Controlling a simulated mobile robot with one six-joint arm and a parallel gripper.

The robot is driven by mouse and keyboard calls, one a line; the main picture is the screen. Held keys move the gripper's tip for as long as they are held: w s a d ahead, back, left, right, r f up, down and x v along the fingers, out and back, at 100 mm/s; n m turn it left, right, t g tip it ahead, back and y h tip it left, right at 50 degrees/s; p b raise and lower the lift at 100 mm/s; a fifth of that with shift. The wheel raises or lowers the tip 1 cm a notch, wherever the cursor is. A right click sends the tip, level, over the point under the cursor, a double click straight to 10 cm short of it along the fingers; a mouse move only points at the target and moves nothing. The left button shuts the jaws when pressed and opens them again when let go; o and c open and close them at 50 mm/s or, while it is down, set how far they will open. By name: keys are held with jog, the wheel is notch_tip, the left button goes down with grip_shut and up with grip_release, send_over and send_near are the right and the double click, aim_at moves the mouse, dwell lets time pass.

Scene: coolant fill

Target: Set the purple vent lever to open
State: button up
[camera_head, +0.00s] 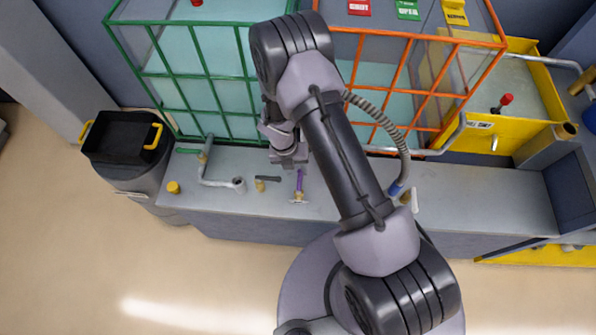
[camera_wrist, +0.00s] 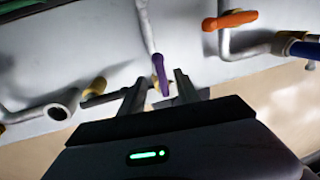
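The purple vent lever (camera_head: 300,181) stands on the grey bench in the head view, just below my gripper (camera_head: 290,160). In the wrist view the purple lever (camera_wrist: 160,72) appears between the two dark fingertips of my gripper (camera_wrist: 160,80). The fingers are apart, with a gap on both sides of the lever. I see no clear contact. The lever's lower end is near the gripper body and its base is hard to make out.
A dark lever on a brass fitting (camera_head: 260,185) and an open pipe end (camera_head: 239,184) are left of the purple lever. An orange lever (camera_wrist: 230,20) is to its right. Green (camera_head: 190,80) and orange (camera_head: 430,94) barred cages stand behind. The bench's right part is mostly clear.

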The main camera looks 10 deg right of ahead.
notch_tip(320, 180, up, 14)
jog(key=a+p, duration=0.2)
jog(key=p, duration=0.1)
jog(key=shift+w+a+f+p, duration=0.15)
jog(key=shift+w+a+p, duration=0.15)
jog(key=shift+w, duration=0.1)
jog(key=s+d+r+m+t+y+b, duration=0.25)
jog(key=r+m+b, duration=0.35)
jog(key=r+m, duration=1.15)
jog(key=s+r+m+t+y+b, duration=0.1)
jog(key=s+r+m+t+b, duration=0.3)
jog(key=s+m, duration=1.2)
notch_tip(320, 180, up, 3)
jog(key=m+b, duration=0.1)
jog(key=m, duration=0.2)
jog(key=shift+s+d+r+y, duration=0.2)
jog(key=shift+y, duration=0.15)
jog(key=shift+m, duration=0.25)
